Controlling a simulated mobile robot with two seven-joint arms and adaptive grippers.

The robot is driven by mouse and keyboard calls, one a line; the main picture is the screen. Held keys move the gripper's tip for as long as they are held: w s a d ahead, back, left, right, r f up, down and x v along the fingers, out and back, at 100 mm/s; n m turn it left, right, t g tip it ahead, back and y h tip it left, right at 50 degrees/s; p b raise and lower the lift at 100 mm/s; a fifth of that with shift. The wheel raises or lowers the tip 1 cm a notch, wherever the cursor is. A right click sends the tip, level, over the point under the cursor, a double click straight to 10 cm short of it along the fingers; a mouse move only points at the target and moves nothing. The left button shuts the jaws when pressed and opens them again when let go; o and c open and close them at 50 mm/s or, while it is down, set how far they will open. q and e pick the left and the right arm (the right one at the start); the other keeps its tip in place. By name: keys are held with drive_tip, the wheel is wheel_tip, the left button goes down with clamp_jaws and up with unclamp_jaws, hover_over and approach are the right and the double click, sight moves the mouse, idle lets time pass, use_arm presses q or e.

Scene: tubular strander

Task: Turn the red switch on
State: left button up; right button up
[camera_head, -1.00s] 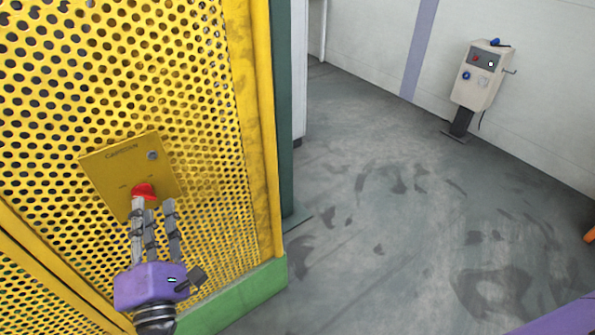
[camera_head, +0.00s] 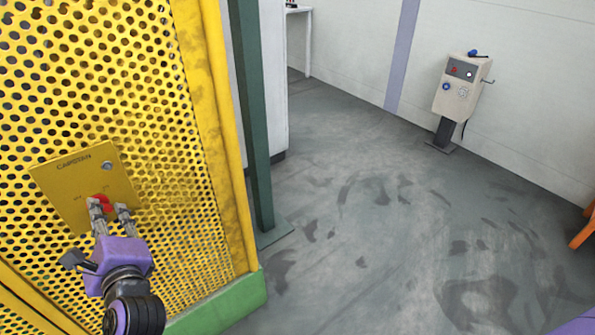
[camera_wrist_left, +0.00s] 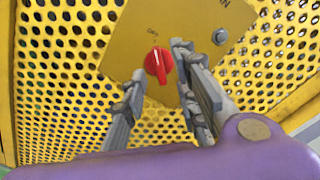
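The red switch (camera_head: 102,200) is a round knob with a raised ridge, low on a yellow panel (camera_head: 75,191) fixed to the perforated yellow guard. It also shows in the left wrist view (camera_wrist_left: 158,64), its ridge running nearly up and down, tilted slightly. My left gripper (camera_head: 109,207) is at the panel with its fingers spread. In the left wrist view my left gripper (camera_wrist_left: 159,62) has fingers on both sides of the knob, with visible gaps; I see no clear contact. The small lettering near the knob is too blurred to read surely. My right gripper is not in view.
The perforated guard (camera_head: 150,120) fills the left, with a green base rail. A dark green post (camera_head: 252,120) stands right of it. A beige control box (camera_head: 461,90) on a stand is by the far wall. Grey floor (camera_head: 370,240) between is clear.

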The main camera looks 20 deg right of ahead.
use_arm(q)
drive_tip(key=shift+x, duration=1.2)
clamp_jaws()
